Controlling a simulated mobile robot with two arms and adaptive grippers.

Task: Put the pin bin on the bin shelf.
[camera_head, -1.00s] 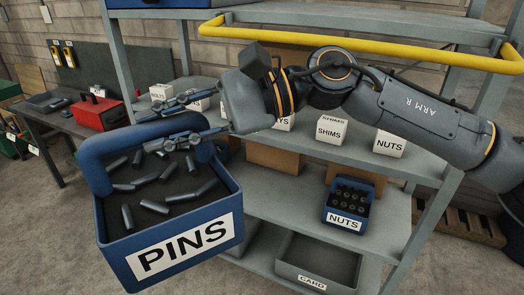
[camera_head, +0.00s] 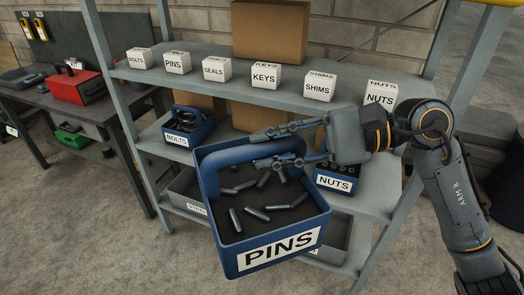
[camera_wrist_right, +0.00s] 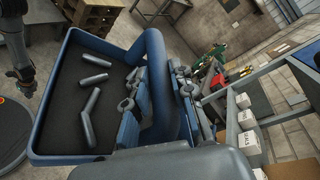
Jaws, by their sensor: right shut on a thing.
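The pin bin (camera_head: 270,252) is a blue open bin with a PINS label and several grey pins inside. It hangs in the air in front of the shelf rack, slightly tilted. My right gripper (camera_head: 255,150) is shut on its blue handle; the fingers and handle also show in the right wrist view (camera_wrist_right: 188,105). The bin shelf (camera_head: 375,200) is the grey middle shelf, with a blue BOLTS bin (camera_head: 183,141) at left and a blue NUTS bin (camera_head: 334,184) at right. The pin bin and arm hide much of the shelf between them.
Above, a shelf (camera_head: 215,95) carries several white labelled boxes, including PINS (camera_head: 177,63) and NUTS (camera_head: 380,97). Grey trays (camera_head: 187,190) stand on the low shelf. A rack upright (camera_head: 112,100) stands at left, and a workbench with a red toolbox (camera_head: 77,86) beyond it.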

